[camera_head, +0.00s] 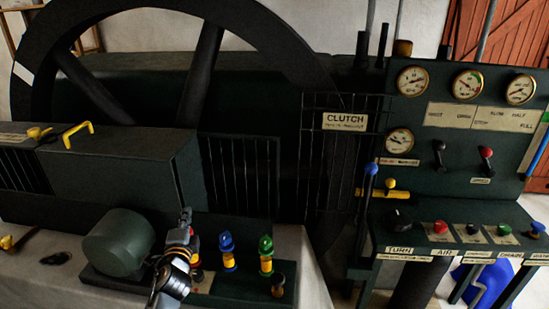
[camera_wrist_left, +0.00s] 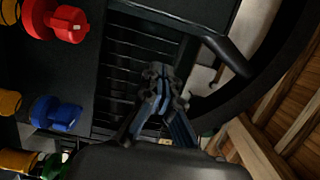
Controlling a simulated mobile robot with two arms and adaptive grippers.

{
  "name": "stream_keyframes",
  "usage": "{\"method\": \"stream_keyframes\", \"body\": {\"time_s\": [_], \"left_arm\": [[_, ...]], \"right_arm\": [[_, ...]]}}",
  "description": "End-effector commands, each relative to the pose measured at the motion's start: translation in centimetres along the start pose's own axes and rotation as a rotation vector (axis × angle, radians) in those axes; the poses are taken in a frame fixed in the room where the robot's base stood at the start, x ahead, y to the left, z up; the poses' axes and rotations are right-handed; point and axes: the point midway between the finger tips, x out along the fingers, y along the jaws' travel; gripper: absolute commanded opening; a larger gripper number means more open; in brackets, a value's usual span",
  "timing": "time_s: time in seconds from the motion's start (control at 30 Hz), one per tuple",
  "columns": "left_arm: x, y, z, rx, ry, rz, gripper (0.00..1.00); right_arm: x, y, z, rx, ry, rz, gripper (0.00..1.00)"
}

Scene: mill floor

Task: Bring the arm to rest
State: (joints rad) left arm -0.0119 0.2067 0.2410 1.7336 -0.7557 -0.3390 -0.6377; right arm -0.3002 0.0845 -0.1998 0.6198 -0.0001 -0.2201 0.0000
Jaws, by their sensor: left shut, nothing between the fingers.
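My left gripper (camera_head: 186,214) is at the lower middle of the head view, pointing up, with its fingers shut and empty. It stands in front of a red and yellow valve (camera_head: 195,248), which it partly hides. In the left wrist view the closed fingers (camera_wrist_left: 164,88) are in the centre, with nothing between them. A blue and yellow valve (camera_head: 227,251) and a green and yellow valve (camera_head: 265,254) stand to the right of the gripper, apart from it. My right gripper is not in view.
A dark green cylinder (camera_head: 118,242) is just left of the gripper. Behind is a dark machine with a large wheel (camera_head: 290,50) and barred guards. On the right stands a control panel (camera_head: 460,110) with gauges, levers and a shelf of buttons. The air above the valves looks clear.

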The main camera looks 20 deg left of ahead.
Motion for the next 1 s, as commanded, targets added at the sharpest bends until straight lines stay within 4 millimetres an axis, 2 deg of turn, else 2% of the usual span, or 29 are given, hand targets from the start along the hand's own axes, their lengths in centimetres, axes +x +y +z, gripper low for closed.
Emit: {"method": "stream_keyframes", "body": {"time_s": [0.17, 0.27, 0.37, 0.5, 0.6, 0.8, 1.0], "left_arm": [[-0.8, 0.6, -0.2, -0.042, -0.008, 0.027, 0.00], [-3.2, 2.4, -0.6, -0.157, -0.038, 0.113, 0.00], [-7.6, 5.4, -1.6, -0.344, -0.093, 0.271, 0.00], [-16.4, 10.1, -3.9, -0.609, -0.196, 0.568, 0.00], [-21.9, 12.0, -5.3, -0.727, -0.264, 0.746, 0.00], [-29.9, 13.4, -7.1, -0.839, -0.364, 0.992, 0.00], [-36.3, 13.5, -8.2, -0.890, -0.444, 1.179, 0.00]], "right_arm": [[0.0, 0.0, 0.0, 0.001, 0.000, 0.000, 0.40], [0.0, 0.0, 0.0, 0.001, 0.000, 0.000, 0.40], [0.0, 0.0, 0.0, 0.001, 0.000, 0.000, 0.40], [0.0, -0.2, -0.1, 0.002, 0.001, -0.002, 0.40], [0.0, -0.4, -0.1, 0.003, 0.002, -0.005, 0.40], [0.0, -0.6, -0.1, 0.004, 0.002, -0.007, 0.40], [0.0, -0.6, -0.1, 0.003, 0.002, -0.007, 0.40]]}}
